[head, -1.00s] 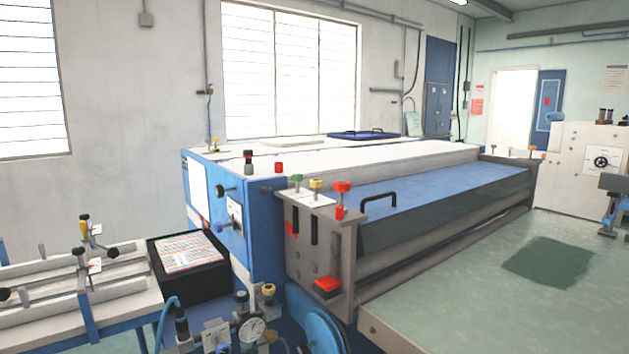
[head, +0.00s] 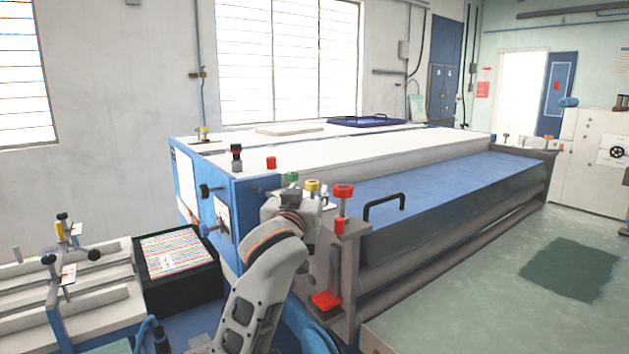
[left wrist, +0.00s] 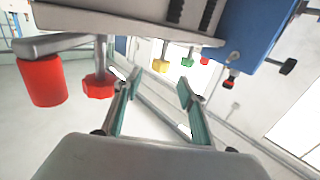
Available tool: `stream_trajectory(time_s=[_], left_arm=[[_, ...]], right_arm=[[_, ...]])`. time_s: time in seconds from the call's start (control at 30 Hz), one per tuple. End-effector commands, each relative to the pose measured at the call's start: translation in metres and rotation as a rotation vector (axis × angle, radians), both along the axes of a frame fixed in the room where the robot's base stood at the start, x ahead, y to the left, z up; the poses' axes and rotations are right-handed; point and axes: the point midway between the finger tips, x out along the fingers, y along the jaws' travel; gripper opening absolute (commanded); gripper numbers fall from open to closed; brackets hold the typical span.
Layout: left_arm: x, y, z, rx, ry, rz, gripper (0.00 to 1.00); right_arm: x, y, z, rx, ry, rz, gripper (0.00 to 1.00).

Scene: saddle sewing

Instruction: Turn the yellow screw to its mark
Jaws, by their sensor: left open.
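The yellow screw (head: 312,186) stands between a green screw (head: 291,178) and a red screw (head: 343,190) on top of the machine's grey end plate. In the left wrist view, where the scene looks upside down, the yellow screw (left wrist: 161,66) shows beyond the fingertips, roughly between them. My left gripper (left wrist: 159,82) is open and empty, its two fingers apart and not seen touching the screw. In the head view my left arm covers part of the end plate, and the gripper is mostly hidden behind my wrist. I cannot make out the screw's mark. My right gripper is not in view.
A lower red knob (head: 339,226) and a red block (head: 326,300) are on the end plate. A black handle (head: 384,205) rises from the blue cover. A black box with a striped sheet (head: 178,252) stands at left. Green floor lies open at right.

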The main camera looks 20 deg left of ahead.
Motion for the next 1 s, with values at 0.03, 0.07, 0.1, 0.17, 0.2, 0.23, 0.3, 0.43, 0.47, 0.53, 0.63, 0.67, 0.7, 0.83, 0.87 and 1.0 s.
stream_trajectory(time_s=[0.03,0.07,0.1,0.17,0.2,0.23,0.3,0.43,0.47,0.53,0.63,0.67,0.7,0.83,0.87,1.0], left_arm=[[0.004,0.001,0.0,0.003,0.002,0.001,0.41],[0.007,0.002,0.0,0.004,0.002,0.002,0.41],[0.012,0.002,0.0,0.004,0.002,0.002,0.41],[0.021,0.004,0.001,0.003,0.001,0.002,0.41],[0.028,0.005,0.0,0.005,0.004,0.004,0.41],[0.033,0.005,0.001,0.005,0.003,0.003,0.41],[0.043,0.006,0.0,0.004,0.003,0.002,0.41],[0.06,0.008,0.0,0.004,0.002,0.002,0.41],[0.063,0.008,0.0,0.003,0.001,0.001,0.41],[0.069,0.009,0.0,0.004,0.001,0.002,0.41],[0.074,0.01,-0.001,0.003,0.001,0.002,0.41],[0.075,0.01,-0.001,0.002,0.001,0.002,0.41],[0.075,0.01,-0.001,0.002,0.001,0.001,0.41],[0.075,0.01,-0.001,0.001,0.001,0.001,0.41],[0.075,0.01,-0.001,0.001,0.001,0.001,0.41],[0.075,0.01,-0.001,0.001,0.001,0.001,0.23]], right_arm=[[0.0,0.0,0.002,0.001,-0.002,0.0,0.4],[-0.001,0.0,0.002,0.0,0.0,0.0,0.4],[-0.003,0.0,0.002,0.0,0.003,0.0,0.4],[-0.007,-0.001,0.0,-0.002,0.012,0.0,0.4],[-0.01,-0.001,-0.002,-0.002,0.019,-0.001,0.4],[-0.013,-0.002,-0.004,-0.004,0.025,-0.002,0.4],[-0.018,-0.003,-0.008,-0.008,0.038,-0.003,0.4],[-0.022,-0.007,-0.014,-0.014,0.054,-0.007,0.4],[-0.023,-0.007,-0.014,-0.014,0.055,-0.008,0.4],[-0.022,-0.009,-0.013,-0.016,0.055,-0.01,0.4],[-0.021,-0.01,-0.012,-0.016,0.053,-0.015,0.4],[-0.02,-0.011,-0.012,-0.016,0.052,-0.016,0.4],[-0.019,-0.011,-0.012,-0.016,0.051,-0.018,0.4],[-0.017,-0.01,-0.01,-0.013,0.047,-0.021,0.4],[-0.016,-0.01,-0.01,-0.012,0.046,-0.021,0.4],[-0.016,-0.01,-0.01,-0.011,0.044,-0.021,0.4]])
